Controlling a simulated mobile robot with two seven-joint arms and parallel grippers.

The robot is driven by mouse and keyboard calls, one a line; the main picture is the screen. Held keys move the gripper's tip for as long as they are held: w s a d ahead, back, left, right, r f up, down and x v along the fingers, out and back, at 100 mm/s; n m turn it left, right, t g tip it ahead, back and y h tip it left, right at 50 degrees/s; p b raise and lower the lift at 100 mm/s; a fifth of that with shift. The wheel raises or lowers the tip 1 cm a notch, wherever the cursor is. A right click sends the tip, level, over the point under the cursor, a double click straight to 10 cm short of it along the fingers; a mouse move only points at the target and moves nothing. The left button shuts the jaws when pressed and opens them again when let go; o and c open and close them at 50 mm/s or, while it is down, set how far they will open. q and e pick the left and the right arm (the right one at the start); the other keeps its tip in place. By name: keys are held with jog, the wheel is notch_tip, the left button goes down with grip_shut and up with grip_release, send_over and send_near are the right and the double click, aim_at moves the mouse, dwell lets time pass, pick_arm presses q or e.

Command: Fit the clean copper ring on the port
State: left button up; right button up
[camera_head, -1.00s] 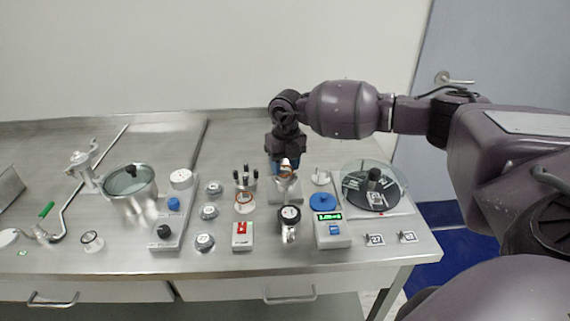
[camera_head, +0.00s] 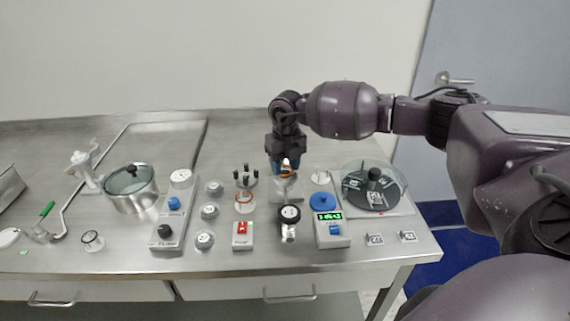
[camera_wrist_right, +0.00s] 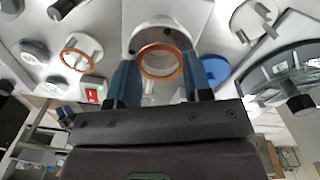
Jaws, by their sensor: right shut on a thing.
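My right gripper (camera_head: 285,168) points down over the square metal plate with the port (camera_head: 285,190), right of the middle of the bench. In the right wrist view its two blue fingers (camera_wrist_right: 161,75) are shut on a copper ring (camera_wrist_right: 161,77). The held ring lies in front of a round, pale metal part, probably the port; I cannot tell whether they touch. A second copper ring (camera_head: 244,196) rests on a small white stand, and also shows in the right wrist view (camera_wrist_right: 66,64). My left gripper is not in view.
A black-knobbed disc under a clear dome (camera_head: 375,190), a blue disc (camera_head: 322,202) and a gauge box with a green display (camera_head: 331,229) stand to the right. A cylindrical valve (camera_head: 289,220) is in front. A red-switch box (camera_head: 242,235) and glass-lidded pot (camera_head: 131,190) are left.

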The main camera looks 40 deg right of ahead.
jog(key=shift+f, duration=0.55)
dwell(0.8)
jog(key=o, duration=1)
jog(key=shift+a, duration=0.1)
jog(key=shift+o, duration=0.3)
jog(key=shift+s+f, duration=0.1)
notch_tip(320, 180, up, 11)
dwell(0.3)
